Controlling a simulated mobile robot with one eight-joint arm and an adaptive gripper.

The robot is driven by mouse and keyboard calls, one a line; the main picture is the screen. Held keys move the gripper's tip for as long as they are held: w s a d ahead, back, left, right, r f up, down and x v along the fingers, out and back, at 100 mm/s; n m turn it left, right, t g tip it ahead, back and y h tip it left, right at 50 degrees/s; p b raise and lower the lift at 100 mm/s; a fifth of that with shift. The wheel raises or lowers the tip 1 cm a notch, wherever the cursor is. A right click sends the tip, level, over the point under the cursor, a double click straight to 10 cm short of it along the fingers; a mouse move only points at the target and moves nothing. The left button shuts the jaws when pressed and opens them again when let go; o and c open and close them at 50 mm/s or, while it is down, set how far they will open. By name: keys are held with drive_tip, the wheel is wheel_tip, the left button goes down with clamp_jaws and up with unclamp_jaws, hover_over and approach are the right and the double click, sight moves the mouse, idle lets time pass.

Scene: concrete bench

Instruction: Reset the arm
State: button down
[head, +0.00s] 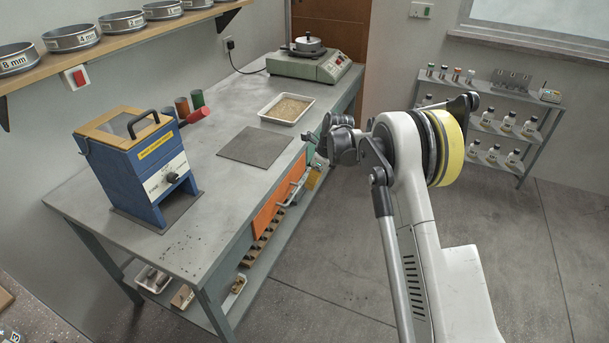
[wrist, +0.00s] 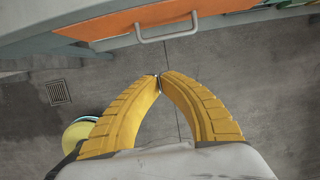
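My gripper (wrist: 159,80) shows in the wrist view as two curved yellow fingers whose tips meet, with nothing seen held between them. In the head view my arm reaches up from the lower right and bends over toward the bench's front side. There the gripper is small and partly hidden by the wrist, beside the drawer fronts. In the wrist view an orange drawer front (wrist: 125,22) with a grey bar handle (wrist: 166,29) lies just beyond the fingertips, apart from them. The orange front also shows in the head view (head: 266,213).
The bench (head: 215,215) carries a blue box device (head: 135,170), a dark mat (head: 255,147), a tray of grains (head: 286,108) and a hotplate with a pot (head: 309,60). A bottle shelf (head: 510,115) stands against the back wall. The floor right of the bench is open.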

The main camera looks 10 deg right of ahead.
drive_tip(key=s+d+r+n+t+h, duration=0.1)
drive_tip(key=s+d+r+n, duration=0.1)
drive_tip(key=s+r+n, duration=0.55)
drive_tip(key=s+d+r+n+t, duration=0.1)
drive_tip(key=s+d+r+n, duration=0.15)
drive_tip(key=s+r, duration=0.9)
drive_tip(key=s+d+r+n+t+h, duration=0.1)
drive_tip(key=s+d+n, duration=0.1)
drive_tip(key=s+n, duration=0.5)
drive_tip(key=s+d+r+n+t+h, duration=0.1)
drive_tip(key=s+n, duration=0.6)
drive_tip(key=s, duration=0.8)
drive_tip(key=shift+d+r+t, duration=0.4)
drive_tip(key=shift+r+t, duration=0.2)
drive_tip(key=shift+r, duration=0.15)
